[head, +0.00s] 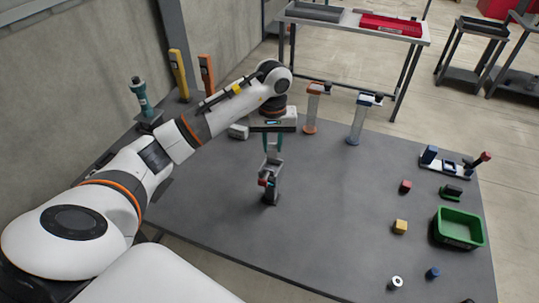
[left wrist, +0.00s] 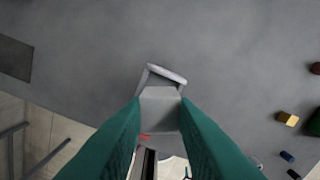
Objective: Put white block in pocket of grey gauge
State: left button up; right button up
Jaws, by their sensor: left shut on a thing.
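My left gripper (head: 273,150) points down over the table, left of its middle. Its teal fingers are shut on a pale grey-white block, which looks like the white block (left wrist: 160,98) and also shows in the head view (head: 272,158). Directly below is a small upright grey thing (head: 268,181) with red and blue parts on a dark foot, perhaps the grey gauge. In the left wrist view a pale rim (left wrist: 167,74) shows just beyond the block. I cannot tell whether the block is inside a pocket or above it. My right gripper is out of view.
A green bin (head: 459,228) stands at the right, near a red cube (head: 405,186), a yellow block (head: 400,226), a white ring (head: 395,282) and a blue piece (head: 432,272). Two posts (head: 311,110) (head: 357,122) stand behind the gripper. The table centre is clear.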

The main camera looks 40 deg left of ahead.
aim_at(272, 157)
pick_arm(q)
jog(key=shift+f, duration=0.85)
notch_tip(272, 157, down, 4)
jog(key=shift+s+r+p, duration=0.1)
jog(key=shift+r+p, duration=0.05)
jog(key=shift+p, duration=0.65)
